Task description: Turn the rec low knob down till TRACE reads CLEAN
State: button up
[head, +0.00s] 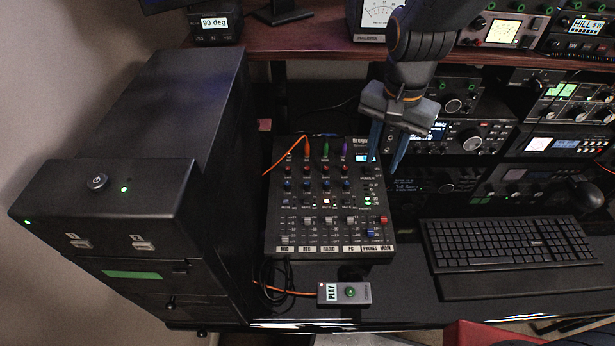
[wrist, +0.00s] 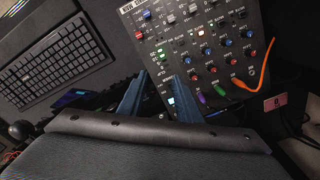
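The mixer (head: 276,225) stands on the desk, with columns of red and blue knobs above its faders. The REC column is second from the left, and its lower blue knob (head: 306,197) shows small in the head view. Its exact pointer angle is too small to read. A small lit screen (head: 364,157) is at the mixer's upper right; its text cannot be read, nor can I find a legible TRACE reading. My gripper (head: 384,163) is open and empty above the mixer's upper right corner, right of the REC column. In the wrist view its two fingers (wrist: 162,76) are apart.
Orange, green and purple cables plug into the mixer's top. A keyboard (head: 510,245) lies to the right, a PLAY box (head: 343,293) in front. A black tower (head: 130,190) stands left. Radios and a shelf (head: 300,40) are behind.

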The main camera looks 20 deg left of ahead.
jog(key=m, duration=0.2)
send_near(307, 183)
jog(key=shift+w+f, duration=0.15)
jog(key=shift+f, duration=0.05)
jog(key=shift+a+f+p, duration=0.1)
jog(key=shift+f+p, duration=0.4)
jog(key=shift+f, duration=3.35)
jog(key=shift+c, duration=0.4)
grip_shut()
